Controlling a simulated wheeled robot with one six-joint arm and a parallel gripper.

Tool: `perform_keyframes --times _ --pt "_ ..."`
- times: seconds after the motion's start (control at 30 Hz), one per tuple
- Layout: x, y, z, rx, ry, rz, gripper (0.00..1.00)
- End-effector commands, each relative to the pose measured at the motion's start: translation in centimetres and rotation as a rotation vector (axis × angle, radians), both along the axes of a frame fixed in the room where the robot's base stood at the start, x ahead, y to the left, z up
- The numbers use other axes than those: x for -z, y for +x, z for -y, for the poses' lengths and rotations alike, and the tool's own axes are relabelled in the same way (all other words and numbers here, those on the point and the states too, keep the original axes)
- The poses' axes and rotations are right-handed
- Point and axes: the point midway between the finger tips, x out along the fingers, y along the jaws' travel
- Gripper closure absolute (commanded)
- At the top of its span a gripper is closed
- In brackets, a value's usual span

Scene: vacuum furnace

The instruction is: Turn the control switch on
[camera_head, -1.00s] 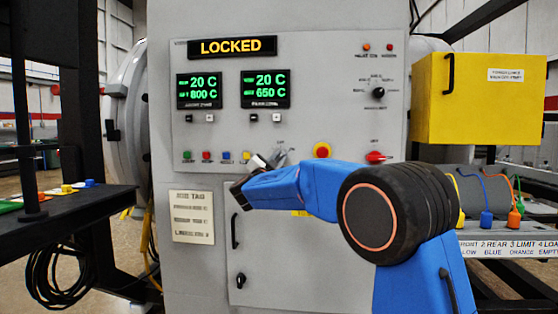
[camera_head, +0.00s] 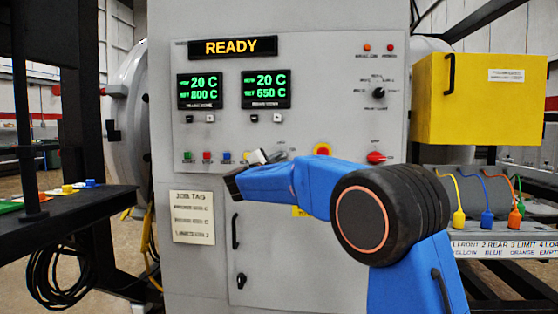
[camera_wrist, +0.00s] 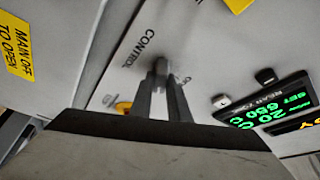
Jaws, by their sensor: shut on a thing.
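The control switch (camera_wrist: 161,68) shows in the wrist view as a grey knob on the grey panel, beside the printed word CONTROL. My gripper (camera_wrist: 160,88) is shut on this knob, one finger on each side of it. In the head view my gripper (camera_head: 257,157) is at the panel, low in the middle, and largely hides the switch. The exact angle of the knob is hard to tell. The status display (camera_head: 232,47) at the top of the panel reads READY.
A row of small coloured buttons (camera_head: 206,157) lies left of my gripper. A yellow box (camera_head: 480,98) stands at the right, and a dark bench (camera_head: 60,208) at the left.

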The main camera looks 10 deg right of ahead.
Motion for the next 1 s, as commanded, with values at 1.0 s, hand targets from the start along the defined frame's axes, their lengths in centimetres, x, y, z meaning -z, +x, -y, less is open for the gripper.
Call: perform_keyframes --times 1.0 --pt "1.4 -5.7 -4.3 -0.003 0.000 -0.001 0.66"
